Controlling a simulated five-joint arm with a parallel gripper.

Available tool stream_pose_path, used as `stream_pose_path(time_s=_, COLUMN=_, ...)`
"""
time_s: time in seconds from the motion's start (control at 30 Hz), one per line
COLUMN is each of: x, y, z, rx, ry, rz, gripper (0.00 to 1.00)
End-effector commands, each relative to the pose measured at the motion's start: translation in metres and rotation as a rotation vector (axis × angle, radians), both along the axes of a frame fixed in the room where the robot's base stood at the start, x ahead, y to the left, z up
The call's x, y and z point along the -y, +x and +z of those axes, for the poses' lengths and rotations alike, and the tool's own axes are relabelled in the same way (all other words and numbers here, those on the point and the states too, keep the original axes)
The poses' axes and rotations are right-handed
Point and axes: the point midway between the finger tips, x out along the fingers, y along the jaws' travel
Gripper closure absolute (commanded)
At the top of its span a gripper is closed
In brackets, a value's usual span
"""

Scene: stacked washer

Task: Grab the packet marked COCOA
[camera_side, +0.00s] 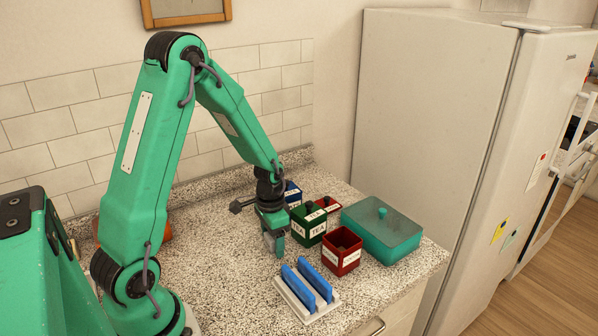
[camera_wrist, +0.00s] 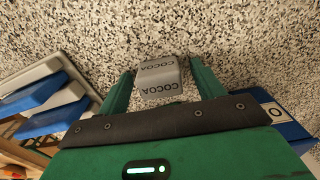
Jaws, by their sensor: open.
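The packet (camera_wrist: 158,77) is a small light grey block with COCOA printed on two of its faces. In the wrist view it sits on the speckled counter, between the two green fingers of my gripper (camera_wrist: 161,72). The fingers are open, with a visible gap on each side of the packet. In the side view my gripper (camera_side: 273,241) points down, low over the counter, left of the green TEA box (camera_side: 309,226). A grey patch shows at the fingers there, but I cannot tell clearly whether it is the packet.
A red open box (camera_side: 342,254), a smaller red box (camera_side: 333,208) and a blue box (camera_side: 293,190) stand right of my gripper. A teal lidded container (camera_side: 383,228) is further right. A white rack with blue slats (camera_side: 309,283) lies in front. The counter left is mostly clear.

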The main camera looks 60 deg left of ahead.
Motion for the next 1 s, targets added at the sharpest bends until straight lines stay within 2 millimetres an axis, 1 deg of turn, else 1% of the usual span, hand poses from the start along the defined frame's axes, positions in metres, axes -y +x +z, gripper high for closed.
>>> stream_pose_path(time_s=0.1, x=0.0, y=0.0, z=0.0, rx=0.0, ry=0.0, rz=0.0, gripper=0.33)
stream_pose_path(time_s=0.13, x=0.0, y=0.0, z=0.0, rx=0.0, ry=0.0, rz=0.0, gripper=0.35)
stream_pose_path(time_s=0.2, x=0.0, y=0.0, z=0.0, rx=0.0, ry=0.0, rz=0.0, gripper=0.48)
stream_pose_path(time_s=0.27, x=0.0, y=0.0, z=0.0, rx=0.0, ry=0.0, rz=0.0, gripper=0.6)
stream_pose_path(time_s=0.3, x=0.0, y=0.0, z=0.0, rx=0.0, ry=0.0, rz=0.0, gripper=0.68)
stream_pose_path(time_s=0.37, x=0.0, y=0.0, z=0.0, rx=0.0, ry=0.0, rz=0.0, gripper=0.8)
stream_pose_path(time_s=0.77, x=0.0, y=0.0, z=0.003, rx=0.001, ry=0.0, rz=0.0, gripper=0.81)
stream_pose_path(time_s=0.87, x=0.0, y=0.001, z=0.006, rx=0.002, ry=0.001, rz=0.0, gripper=0.81)
stream_pose_path(time_s=1.0, x=0.0, y=0.001, z=0.017, rx=0.003, ry=0.002, rz=0.0, gripper=0.81)
